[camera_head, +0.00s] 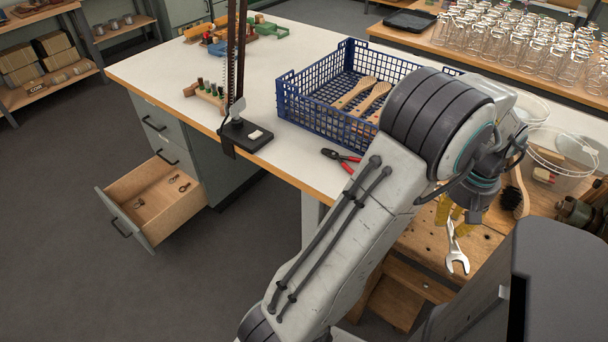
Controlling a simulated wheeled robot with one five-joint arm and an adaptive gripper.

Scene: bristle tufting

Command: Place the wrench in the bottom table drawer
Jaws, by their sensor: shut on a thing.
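My gripper (450,214), with yellow fingers, is at the right, partly hidden behind my arm, and is shut on a silver wrench (457,262). The wrench hangs down with its open jaw end lowest, in front of the wooden workbench; its upper part is hidden by the fingers. The bottom table drawer (184,209) is pulled open at the left, under the white-topped table (160,68). Several small metal items lie inside it. My gripper is far to the right of the drawer.
A blue crate (318,117) with wooden brushes, red-handled pliers (340,158) and a black-based stand (246,136) are on the table. Wooden workbench (425,240) and clear buckets (560,155) are at the right. Glasses stand at the back right. Grey floor left of the drawer is clear.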

